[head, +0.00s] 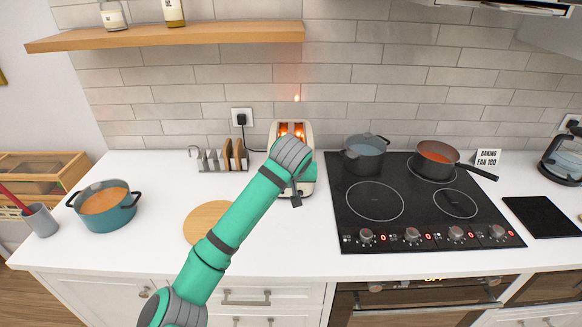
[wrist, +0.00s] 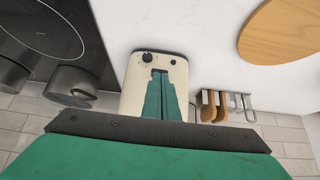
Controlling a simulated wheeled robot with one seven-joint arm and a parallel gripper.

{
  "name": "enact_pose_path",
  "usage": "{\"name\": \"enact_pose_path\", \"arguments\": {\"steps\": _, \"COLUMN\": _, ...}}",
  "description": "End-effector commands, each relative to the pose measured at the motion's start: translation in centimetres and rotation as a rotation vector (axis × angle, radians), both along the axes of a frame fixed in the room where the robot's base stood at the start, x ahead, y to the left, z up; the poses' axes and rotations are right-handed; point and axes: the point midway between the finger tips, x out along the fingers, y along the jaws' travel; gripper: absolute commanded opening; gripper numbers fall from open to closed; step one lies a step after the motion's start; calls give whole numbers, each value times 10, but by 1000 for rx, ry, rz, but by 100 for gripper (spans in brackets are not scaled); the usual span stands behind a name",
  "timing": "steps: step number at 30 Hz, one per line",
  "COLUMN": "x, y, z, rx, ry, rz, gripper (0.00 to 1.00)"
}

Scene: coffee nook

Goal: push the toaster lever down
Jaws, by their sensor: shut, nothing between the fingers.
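The cream toaster (head: 276,130) stands against the tiled wall, left of the hob. Its top slots glow orange in the head view. My arm covers much of its front there, and my fingertips are hard to make out. In the wrist view the toaster (wrist: 133,85) shows with a dark knob (wrist: 147,57) on its front end. My gripper (wrist: 160,74) is shut and empty, its fingertips at the dark lever slot beside the knob. The lever itself is hidden or too small to tell, so I cannot tell whether the fingers touch it.
A rack of toast (head: 228,158) stands left of the toaster, with a round wooden board (head: 203,222) in front of it. The black hob (head: 400,222) lies close on the right, bearing a pot (head: 365,155) and a pan (head: 438,158). A shelf (head: 170,36) hangs above.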

Motion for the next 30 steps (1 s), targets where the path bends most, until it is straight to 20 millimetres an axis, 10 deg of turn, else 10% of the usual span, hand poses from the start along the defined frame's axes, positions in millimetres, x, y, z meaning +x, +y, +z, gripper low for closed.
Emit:
{"name": "enact_pose_path", "arguments": {"steps": 11, "x": -3, "y": 0, "z": 3, "rx": 1, "ry": 1, "rz": 1, "gripper": 0}}
{"name": "enact_pose_path", "arguments": {"steps": 30, "x": -62, "y": 0, "z": 80, "rx": 0, "ry": 0, "rz": 0, "gripper": 0}}
